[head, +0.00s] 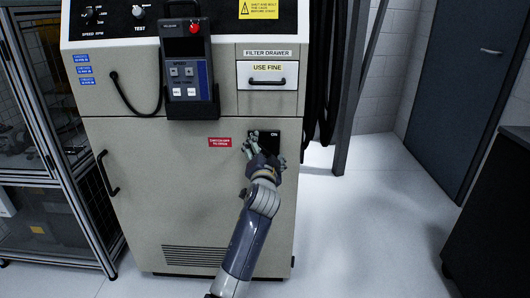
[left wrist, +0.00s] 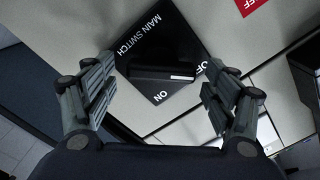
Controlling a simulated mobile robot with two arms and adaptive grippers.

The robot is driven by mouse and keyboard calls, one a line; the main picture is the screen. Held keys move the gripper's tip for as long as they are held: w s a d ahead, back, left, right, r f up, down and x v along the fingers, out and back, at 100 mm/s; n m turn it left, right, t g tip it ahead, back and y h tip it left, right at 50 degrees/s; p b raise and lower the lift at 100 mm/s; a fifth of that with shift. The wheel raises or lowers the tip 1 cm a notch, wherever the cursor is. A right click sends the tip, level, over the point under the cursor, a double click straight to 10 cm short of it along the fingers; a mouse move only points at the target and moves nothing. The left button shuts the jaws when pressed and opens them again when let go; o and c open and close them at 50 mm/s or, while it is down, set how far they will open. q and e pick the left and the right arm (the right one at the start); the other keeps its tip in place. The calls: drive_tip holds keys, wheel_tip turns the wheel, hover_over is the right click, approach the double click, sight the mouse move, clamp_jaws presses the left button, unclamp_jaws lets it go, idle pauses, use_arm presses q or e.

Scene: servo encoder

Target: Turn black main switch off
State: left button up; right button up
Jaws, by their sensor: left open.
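The black main switch plate (left wrist: 165,30) is on the front of the beige cabinet (head: 170,190). In the left wrist view it appears tilted, with MAIN SWITCH, ON and OFF lettering. Its dark handle (left wrist: 160,72) lies across the plate, with a small pale mark near its right end. I cannot tell surely which label it points to. In the head view the plate (head: 271,136) is partly hidden by my left gripper (head: 256,142). In the left wrist view my left gripper (left wrist: 160,78) is open, with one finger on each side of the handle and visible gaps. My right gripper is out of view.
A handheld pendant (head: 186,75) hangs above the switch, beside the USE FINE drawer (head: 267,75). A red label (head: 220,142) is left of the switch. Black cables (head: 322,90) hang at the cabinet's right side. Floor (head: 365,220) to the right is clear.

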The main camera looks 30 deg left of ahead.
use_arm(q)
drive_tip(key=shift+s, duration=0.1)
drive_tip(key=v, duration=1.2)
